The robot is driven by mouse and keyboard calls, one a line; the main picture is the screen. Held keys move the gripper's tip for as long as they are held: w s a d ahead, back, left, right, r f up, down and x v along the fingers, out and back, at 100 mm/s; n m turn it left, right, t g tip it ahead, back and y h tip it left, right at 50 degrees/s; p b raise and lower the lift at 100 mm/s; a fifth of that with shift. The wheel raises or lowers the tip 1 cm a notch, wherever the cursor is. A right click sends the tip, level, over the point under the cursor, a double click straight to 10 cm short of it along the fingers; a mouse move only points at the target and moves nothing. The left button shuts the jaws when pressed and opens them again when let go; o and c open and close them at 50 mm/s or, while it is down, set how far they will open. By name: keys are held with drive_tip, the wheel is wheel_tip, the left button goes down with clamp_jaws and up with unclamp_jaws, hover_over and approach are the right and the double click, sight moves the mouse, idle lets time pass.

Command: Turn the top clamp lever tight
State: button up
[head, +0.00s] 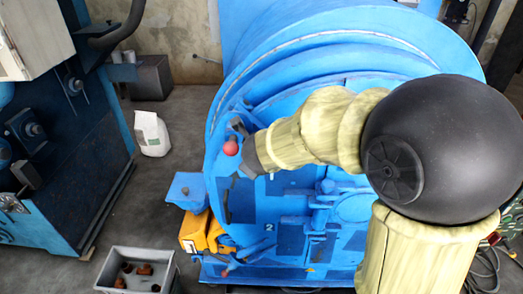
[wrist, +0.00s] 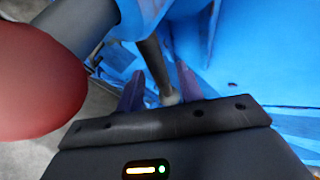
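The top clamp lever has a red ball knob (head: 231,148) on a dark arm at the left edge of the blue drum machine. In the wrist view the red knob (wrist: 40,82) is large and close at the left, with a grey rod (wrist: 76,26) running to a blue hub (wrist: 142,14). My gripper (wrist: 160,90) has its two purplish fingers apart. A dark rod with a pale end (wrist: 168,97) shows between them, with gaps at both sides. In the head view my gripper (head: 246,150) is just right of the red knob; its fingers are hard to make out.
The blue drum machine (head: 240,258) fills the middle. A yellow part (head: 194,232) and a blue box (head: 188,188) stick out at its lower left. A grey bin (head: 112,256) with brown pieces and a white container (head: 151,134) stand on the floor. Floor between the machines is partly clear.

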drive_tip(key=p+v, duration=0.5)
drive_tip(key=v, duration=0.9)
drive_tip(key=shift+p, duration=0.4)
drive_tip(key=shift+s, duration=0.1)
drive_tip(key=s+d+f+n+g, duration=0.3)
drive_tip(key=d+f+n, duration=0.3)
drive_tip(key=n, duration=0.7)
drive_tip(key=s+d+f+n+g, duration=0.4)
drive_tip(key=d+f+n, duration=0.3)
drive_tip(key=n, duration=0.5)
drive_tip(key=shift+s+d+f+n, duration=0.2)
drive_tip(key=shift+d+n, duration=0.2)
drive_tip(key=shift+d, duration=0.1)
